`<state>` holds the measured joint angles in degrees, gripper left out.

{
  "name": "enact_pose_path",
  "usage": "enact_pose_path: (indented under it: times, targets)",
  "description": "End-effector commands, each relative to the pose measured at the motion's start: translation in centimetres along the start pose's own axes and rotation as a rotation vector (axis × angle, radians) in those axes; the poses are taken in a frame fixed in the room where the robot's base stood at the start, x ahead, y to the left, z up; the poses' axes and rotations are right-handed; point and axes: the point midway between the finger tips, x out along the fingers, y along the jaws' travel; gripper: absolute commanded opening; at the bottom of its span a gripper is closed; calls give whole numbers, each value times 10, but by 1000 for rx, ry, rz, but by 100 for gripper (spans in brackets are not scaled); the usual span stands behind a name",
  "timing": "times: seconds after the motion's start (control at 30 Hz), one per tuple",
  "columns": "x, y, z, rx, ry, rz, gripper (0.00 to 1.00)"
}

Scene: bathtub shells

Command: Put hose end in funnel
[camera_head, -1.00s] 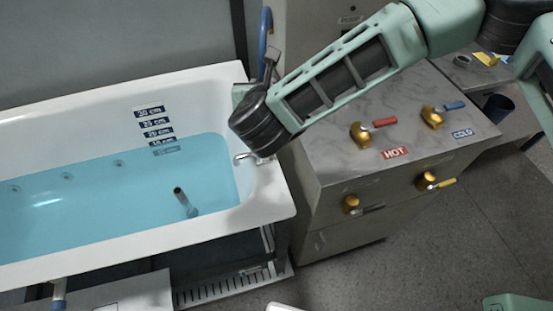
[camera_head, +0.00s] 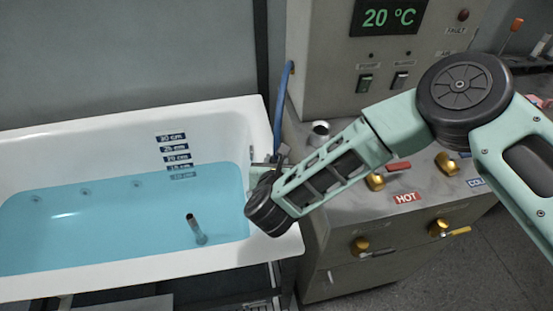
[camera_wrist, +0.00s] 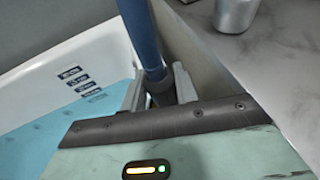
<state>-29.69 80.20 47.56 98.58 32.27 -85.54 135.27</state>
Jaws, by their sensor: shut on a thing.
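My gripper (camera_wrist: 158,90) is shut on the dark end piece of the blue hose (camera_wrist: 138,35). The hose runs up and away from the fingers in the wrist view. In the head view the hose (camera_head: 282,95) rises behind my wrist, and the gripper (camera_head: 277,158) is partly hidden by it, near the tub's right rim. A silvery metal cup-like opening (camera_head: 319,130), which looks like the funnel, stands on the grey cabinet top, right of the hose. It also shows at the top of the wrist view (camera_wrist: 235,12). The gripper is apart from it.
The white bathtub (camera_head: 60,130) holds blue water with an upright pipe (camera_head: 195,225) in it. The grey cabinet (camera_head: 340,215) carries brass valves with red and yellow handles. Behind it stands a control box (camera_head: 325,60) reading 20 °C. My forearm passes low over the cabinet top.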

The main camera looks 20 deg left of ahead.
Motion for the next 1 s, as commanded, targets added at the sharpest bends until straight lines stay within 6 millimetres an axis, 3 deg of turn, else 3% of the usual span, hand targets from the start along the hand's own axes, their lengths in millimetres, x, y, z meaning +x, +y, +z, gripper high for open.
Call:
enact_pose_path:
  times: [0.27,0.3,0.37,0.77,1.0]
  targets:
    - [2,0,-4,0,0,0,3]
    - [1,0,-3,0,0,0,38]
    - [1,0,-3,0,1,0,51]
    - [-2,0,2,0,1,0,51]
    - [-46,0,-3,-2,2,3,51]
